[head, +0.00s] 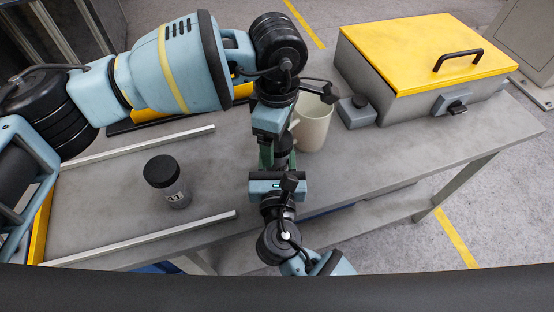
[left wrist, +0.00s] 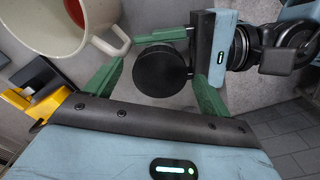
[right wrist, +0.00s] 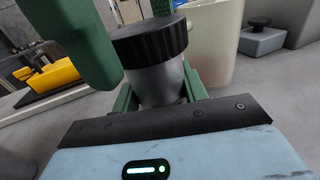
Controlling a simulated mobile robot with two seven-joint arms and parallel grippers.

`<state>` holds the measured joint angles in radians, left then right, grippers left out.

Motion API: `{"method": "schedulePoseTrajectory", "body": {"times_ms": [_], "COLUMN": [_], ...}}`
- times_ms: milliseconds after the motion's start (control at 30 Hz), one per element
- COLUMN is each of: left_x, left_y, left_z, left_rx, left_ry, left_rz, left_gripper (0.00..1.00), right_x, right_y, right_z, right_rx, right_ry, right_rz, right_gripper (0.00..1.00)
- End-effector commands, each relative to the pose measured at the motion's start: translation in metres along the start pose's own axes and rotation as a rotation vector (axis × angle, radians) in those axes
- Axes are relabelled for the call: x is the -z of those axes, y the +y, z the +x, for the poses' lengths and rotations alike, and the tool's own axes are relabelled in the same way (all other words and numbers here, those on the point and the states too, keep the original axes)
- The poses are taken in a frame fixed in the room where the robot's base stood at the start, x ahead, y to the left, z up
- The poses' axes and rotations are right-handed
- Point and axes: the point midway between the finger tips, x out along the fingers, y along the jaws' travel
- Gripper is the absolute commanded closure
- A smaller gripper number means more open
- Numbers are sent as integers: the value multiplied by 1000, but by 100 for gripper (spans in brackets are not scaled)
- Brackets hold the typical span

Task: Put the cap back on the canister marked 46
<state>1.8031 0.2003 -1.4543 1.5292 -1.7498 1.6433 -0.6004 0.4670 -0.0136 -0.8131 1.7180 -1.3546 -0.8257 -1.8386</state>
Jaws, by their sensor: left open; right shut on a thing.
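My right gripper (head: 279,172) is shut on a grey canister (right wrist: 152,88), held upright above the table. A ribbed black cap (right wrist: 150,42) sits on top of this canister. Whether it is fully seated I cannot tell, and no number shows on the canister. My left gripper (head: 277,153) comes from above, its green fingers open on either side of the cap. In the left wrist view the round cap (left wrist: 160,70) lies between those fingers, with gaps beside it. A second canister (head: 177,192), black-capped, stands on the table at left; its label looks like 43.
A cream mug (head: 314,128) stands close behind the grippers. A small grey block with a black knob (head: 357,113) and a grey box with a yellow lid (head: 430,50) are to the right. Two pale rails (head: 140,238) border the left table area. The front right table is clear.

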Motion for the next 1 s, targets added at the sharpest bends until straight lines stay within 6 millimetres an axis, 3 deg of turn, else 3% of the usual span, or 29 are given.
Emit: {"method": "schedulePoseTrajectory", "body": {"times_ms": [167,633,800,1000], "left_x": [0,0,0,0], "left_y": [1,0,0,0], "left_z": [-16,-101,-116,-120], "left_rx": [-3,-3,-1,-1], "left_ry": [-1,-1,1,0], "left_rz": [0,0,0,1], "left_gripper": [18,18,18,18], "right_x": [1,1,1,1], "right_y": [0,0,0,0], "right_z": [0,0,0,0], "right_rx": [0,0,0,0], "right_ry": [3,2,2,2], "right_rz": [-1,-1,-1,-1], "right_gripper": [100,100,100,100]}}
